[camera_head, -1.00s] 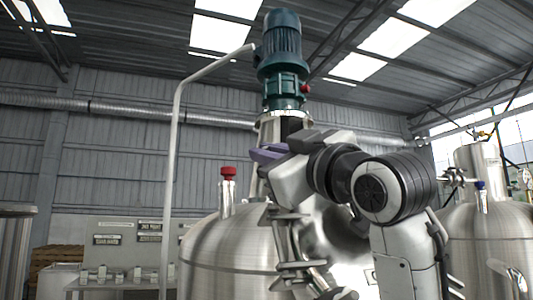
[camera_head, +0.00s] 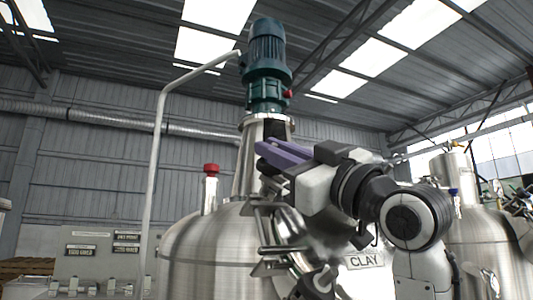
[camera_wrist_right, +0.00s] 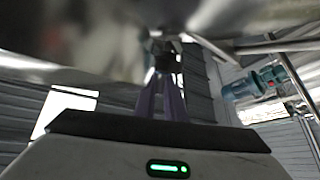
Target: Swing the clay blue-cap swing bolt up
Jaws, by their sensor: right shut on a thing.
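The clay tank is the large steel vessel in the middle of the head view, with a CLAY label (camera_head: 364,261) on its front. My right gripper (camera_head: 264,156), with purple fingers, is in front of the tank's neck. In the right wrist view its fingers (camera_wrist_right: 164,75) come together on a small dark piece (camera_wrist_right: 165,48), which I take for the swing bolt. The bolt's blue cap does not show, and its tilt cannot be told. My left gripper is out of view.
A green motor (camera_head: 267,65) stands on the clay tank's neck. A red-capped fitting (camera_head: 211,180) rises at its left, and a pale pipe (camera_head: 156,150) passes beside it. Another steel tank with a blue-capped fitting (camera_head: 453,192) stands at the right.

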